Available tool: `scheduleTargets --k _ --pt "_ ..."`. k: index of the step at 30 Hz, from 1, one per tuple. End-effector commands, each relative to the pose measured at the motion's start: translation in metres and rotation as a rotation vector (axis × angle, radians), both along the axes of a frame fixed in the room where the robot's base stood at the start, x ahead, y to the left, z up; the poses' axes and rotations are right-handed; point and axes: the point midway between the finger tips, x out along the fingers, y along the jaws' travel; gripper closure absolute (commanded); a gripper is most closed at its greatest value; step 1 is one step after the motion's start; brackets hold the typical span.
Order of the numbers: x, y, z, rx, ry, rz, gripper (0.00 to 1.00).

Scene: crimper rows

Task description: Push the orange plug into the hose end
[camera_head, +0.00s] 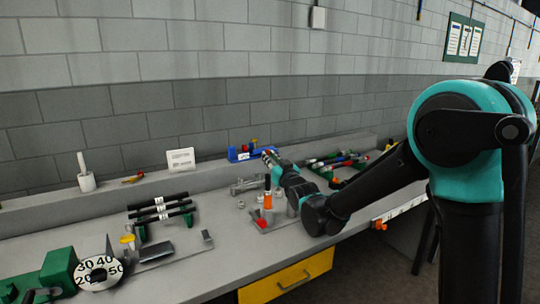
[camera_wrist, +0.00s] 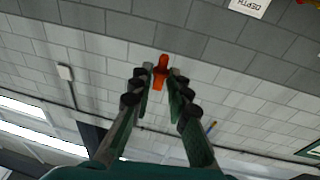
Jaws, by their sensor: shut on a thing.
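My gripper (camera_wrist: 161,78) is shut on the orange plug (camera_wrist: 162,62), which sticks out past the fingertips in the wrist view. Behind it is only the brick wall. In the head view my gripper (camera_head: 269,158) is small and raised above the back of the bench, pointing up and away; the plug is too small to make out there. Black hoses (camera_head: 160,209) with white bands lie across green holders on the left of the bench. I cannot tell which hose end is the task's one. No hose shows near the plug in the wrist view.
A blue bin (camera_head: 239,155) stands on the back ledge. An orange and white upright item (camera_head: 267,200) stands on the bench under my gripper. A round number dial (camera_head: 100,272) and green block (camera_head: 59,267) are front left. A yellow drawer (camera_head: 287,281) is below the bench.

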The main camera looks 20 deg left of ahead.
Motion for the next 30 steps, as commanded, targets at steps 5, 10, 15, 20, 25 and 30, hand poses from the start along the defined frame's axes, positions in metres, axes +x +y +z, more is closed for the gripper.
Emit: scheduleTargets --k 5,10,15,20,25,30 --pt "0.000 0.000 -0.017 0.000 0.000 0.000 0.94" --pt "0.000 0.000 -0.031 0.000 0.000 0.000 0.94" --pt "0.000 0.000 -0.041 0.000 0.000 0.000 0.94" --pt "0.000 0.000 -0.044 0.000 0.000 0.000 0.94" --pt "0.000 0.000 -0.045 0.000 0.000 0.000 0.94" --pt "0.000 0.000 -0.045 0.000 0.000 0.000 0.94"
